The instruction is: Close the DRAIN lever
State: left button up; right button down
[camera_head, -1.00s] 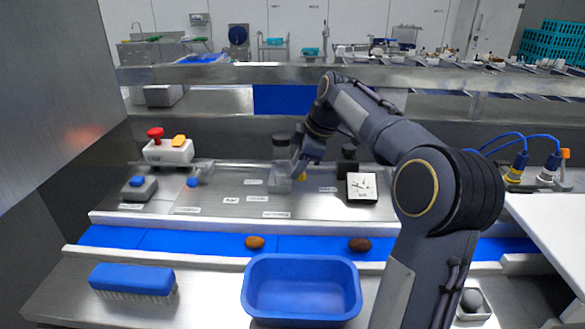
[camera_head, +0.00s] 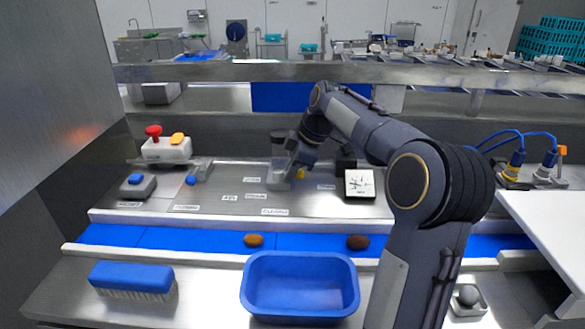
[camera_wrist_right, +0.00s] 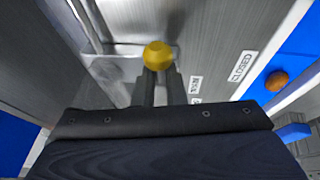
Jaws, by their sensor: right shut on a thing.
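A yellow ball knob (camera_head: 300,173) stands at the back of the steel panel (camera_head: 225,198), beside a clear-sided fitting with a dark top (camera_head: 278,150). I take it as the drain lever's knob, though I cannot read a drain label. My right gripper (camera_wrist_right: 157,80) is shut on it. In the right wrist view the knob (camera_wrist_right: 157,55) shows at the fingertips. The lever's shaft is hidden by my gripper. A CLOSED label (camera_wrist_right: 242,66) lies on the panel to the right in that view. My left gripper is not in view.
Left on the panel are a blue-knobbed lever (camera_head: 192,180) and a red-and-yellow button box (camera_head: 166,148). A white square dial (camera_head: 359,184) stands right of the knob. Two brown dates (camera_head: 254,240) lie on the blue belt (camera_head: 150,238). A blue tub (camera_head: 300,312) and a brush (camera_head: 131,278) sit in front.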

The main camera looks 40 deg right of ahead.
jog(key=m, duration=0.1)
jog(key=a+m+h+b, duration=0.1)
jog(key=m, duration=0.1)
jog(key=shift+s, duration=0.3)
jog(key=m+h, duration=0.1)
jog(key=m, duration=0.1)
jog(key=a+m+h, duration=0.1)
jog(key=m, duration=0.1)
jog(key=shift+s+a+b, duration=0.1)
jog(key=shift+s+b, duration=0.1)
jog(key=shift+b, duration=0.2)
jog(key=m, duration=0.2)
jog(key=a+m+h, duration=0.1)
jog(key=m, duration=0.1)
jog(key=m+h, duration=0.1)
jog(key=shift+w+a+m+g, duration=0.15)
jog(key=shift+a+m+g, duration=0.2)
jog(key=shift+m+g, duration=0.05)
jog(key=shift+w+a+m+g+h+p, duration=0.15)
jog(key=shift+a+m+g+h+p, duration=0.1)
jog(key=shift+m, duration=0.6)
jog(key=shift+w+a+m+g+h+p, duration=0.15)
jog(key=shift+m+g+h, duration=0.15)
jog(key=shift+m, duration=0.6)
jog(key=shift+w+a+m+g+h+p, duration=0.1)
jog(key=shift+a+m+g+h+p, duration=0.15)
jog(key=shift+m, duration=0.6)
jog(key=c, duration=1.5)
grip_release()
jog(key=shift+r, duration=0.1)
